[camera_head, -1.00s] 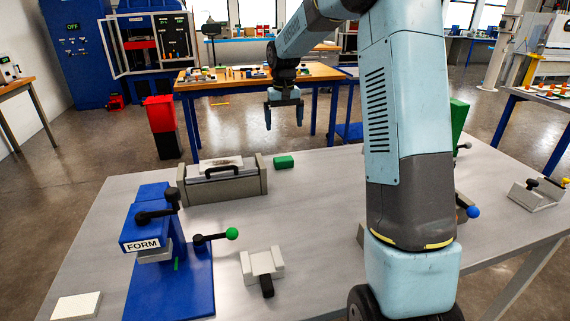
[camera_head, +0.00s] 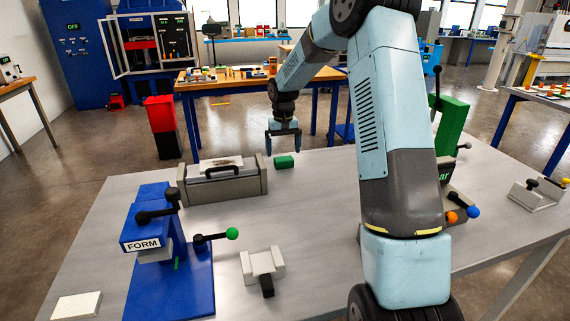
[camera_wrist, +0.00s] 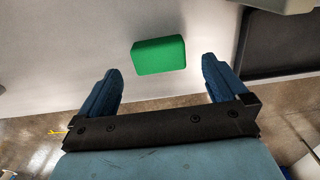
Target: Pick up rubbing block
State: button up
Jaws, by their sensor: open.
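A small green block (camera_head: 284,161), which I take to be the rubbing block, lies on the grey table (camera_head: 320,215) near its far edge. It also shows in the wrist view (camera_wrist: 158,55), ahead of the fingertips and roughly between their lines. My gripper (camera_head: 283,150) is open and empty, pointing down above and around the far side of the block in the head view. Its two blue fingers also show in the wrist view (camera_wrist: 160,80), apart from the block with nothing between them. I cannot tell the exact height of the fingers over the table.
A grey box-like fixture with a black handle (camera_head: 222,182) stands just left of the block. A blue FORM press (camera_head: 165,245), a small grey holder (camera_head: 262,264) and a white slab (camera_head: 77,305) are nearer. A green machine (camera_head: 452,130) stands right, behind my arm.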

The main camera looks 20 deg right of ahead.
aim_at(284, 158)
notch_tip(284, 158, down, 5)
jog(key=shift+f, duration=0.1)
jog(key=c, duration=1)
jog(key=shift+r, duration=0.2)
jog(key=shift+r, duration=0.25)
notch_tip(284, 158, up, 3)
jog(key=shift+w+f, duration=0.1)
jog(key=shift+f, duration=0.05)
jog(key=s+a+r, duration=0.3)
jog(key=s+r, duration=0.6)
jog(key=s, duration=0.4)
jog(key=shift+s+a+r, duration=0.15)
jog(key=shift+s+r, duration=0.15)
jog(key=shift+s, duration=0.05)
